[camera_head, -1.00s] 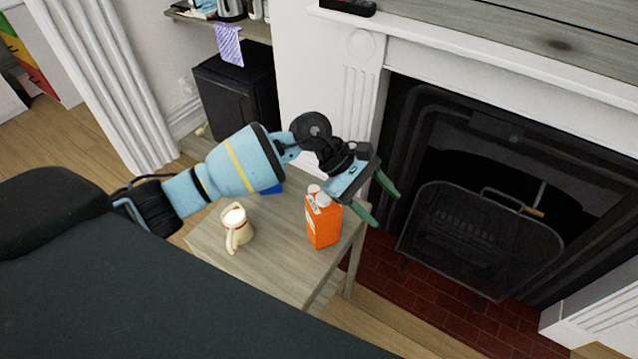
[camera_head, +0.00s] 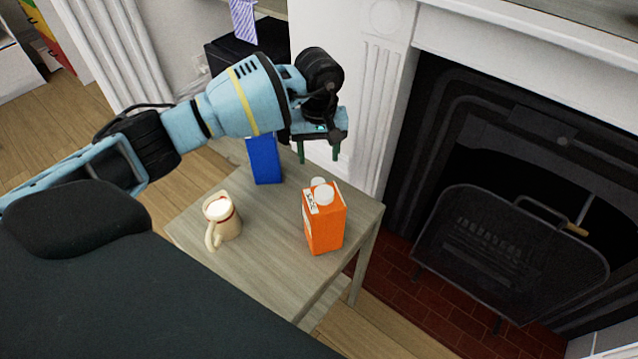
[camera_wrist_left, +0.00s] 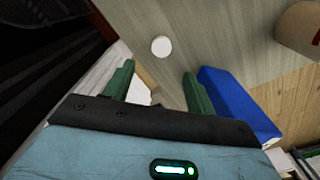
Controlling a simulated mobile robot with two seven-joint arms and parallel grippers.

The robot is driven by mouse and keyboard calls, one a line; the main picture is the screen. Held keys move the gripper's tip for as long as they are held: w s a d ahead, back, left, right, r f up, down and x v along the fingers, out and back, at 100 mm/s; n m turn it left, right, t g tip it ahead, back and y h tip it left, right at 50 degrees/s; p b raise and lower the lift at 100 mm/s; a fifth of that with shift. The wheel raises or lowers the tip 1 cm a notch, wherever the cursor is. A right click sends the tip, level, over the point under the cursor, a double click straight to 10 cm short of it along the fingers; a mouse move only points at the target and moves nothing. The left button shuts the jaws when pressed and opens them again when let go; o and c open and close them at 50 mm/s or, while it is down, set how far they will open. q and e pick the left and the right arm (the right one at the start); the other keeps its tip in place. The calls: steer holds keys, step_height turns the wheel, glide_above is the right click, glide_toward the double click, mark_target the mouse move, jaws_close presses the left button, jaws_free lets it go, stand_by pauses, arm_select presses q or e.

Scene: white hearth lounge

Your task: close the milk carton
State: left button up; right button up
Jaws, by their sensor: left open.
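An orange carton (camera_head: 325,225) with a white round spout or cap on its slanted top stands upright on the small wooden table. A white cap (camera_wrist_left: 161,46) lies flat on the table in the left wrist view. In the head view a white piece (camera_head: 317,182) shows just behind the carton top, probably this cap. My left gripper (camera_head: 319,158) is open and empty, fingers pointing down, above the table behind the carton. In the left wrist view the cap lies just beyond and between its fingertips (camera_wrist_left: 157,70). My right gripper is not in view.
A blue carton (camera_head: 265,160) stands on the table left of my left gripper, close to a finger in the wrist view (camera_wrist_left: 235,105). A cream mug (camera_head: 223,217) stands left of the orange carton. The fireplace screen (camera_head: 510,245) is at right.

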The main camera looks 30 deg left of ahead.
mark_target(318, 182)
arm_select(q)
steer(key=shift+f, duration=1.35)
steer(key=shift+s+d+f+p, duration=0.1)
steer(key=shift+s+f+p, duration=0.05)
steer(key=shift+f, duration=1.15)
steer(key=shift+s+f+p, duration=0.1)
steer(key=shift+f+p, duration=0.05)
steer(key=shift+f, duration=1.15)
steer(key=c, duration=1.1)
